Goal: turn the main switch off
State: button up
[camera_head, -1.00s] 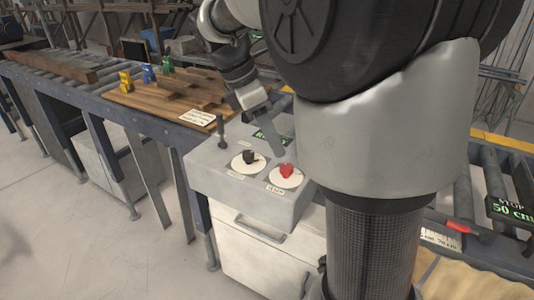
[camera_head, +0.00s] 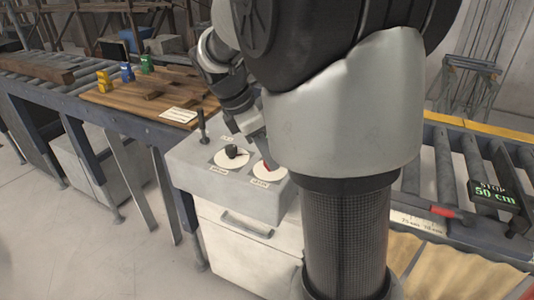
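The grey control box (camera_head: 205,180) stands in front of me, with two round white dials on its top. The red knob (camera_head: 267,166), which looks like the main switch, sits on the right dial (camera_head: 262,175). Only a thin part of it shows, so its exact position is unclear. A black knob (camera_head: 232,151) sits on the left dial. My gripper (camera_head: 263,158) points down at the red knob, overlapping it in the view; I cannot tell if they touch. Its fingers are seen edge-on, so whether it is open or shut is unclear.
A small upright black lever (camera_head: 202,127) stands at the box's left corner. A wooden board (camera_head: 140,92) with yellow, blue and green figures lies on the conveyor behind. My arm hides the box's right side.

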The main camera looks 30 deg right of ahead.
jog(key=shift+c, duration=1.2)
